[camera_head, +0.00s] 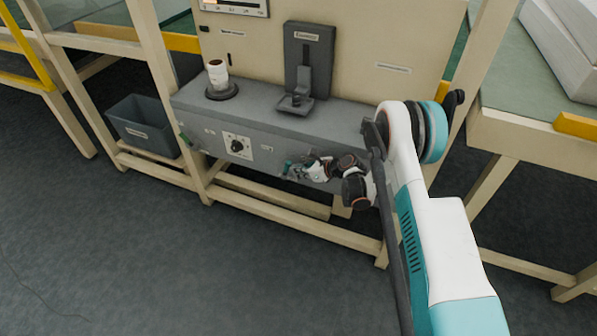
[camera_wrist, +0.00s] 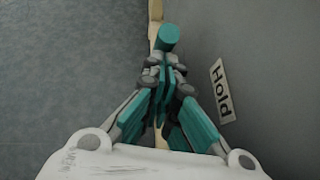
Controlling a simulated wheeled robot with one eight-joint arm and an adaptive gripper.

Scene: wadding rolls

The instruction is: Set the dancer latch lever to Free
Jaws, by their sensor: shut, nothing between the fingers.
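My gripper (camera_head: 302,169) is at the front face of the grey machine box, its fingers together and empty. In the wrist view my gripper (camera_wrist: 163,75) points at a short teal cylinder (camera_wrist: 169,37) just beyond the fingertips. The cylinder looks like the end of the latch lever; its arm and pivot are hidden behind the fingers. I cannot tell whether fingers and cylinder touch. No readable "Free" label shows.
The grey box (camera_head: 345,121) carries a black rotary knob (camera_head: 237,146), a white roll (camera_head: 217,73) on a round base and a dark upright bracket (camera_head: 305,65). A grey bin (camera_head: 145,130) sits at left. A beige frame rail (camera_head: 290,222) runs below. The floor in front is clear.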

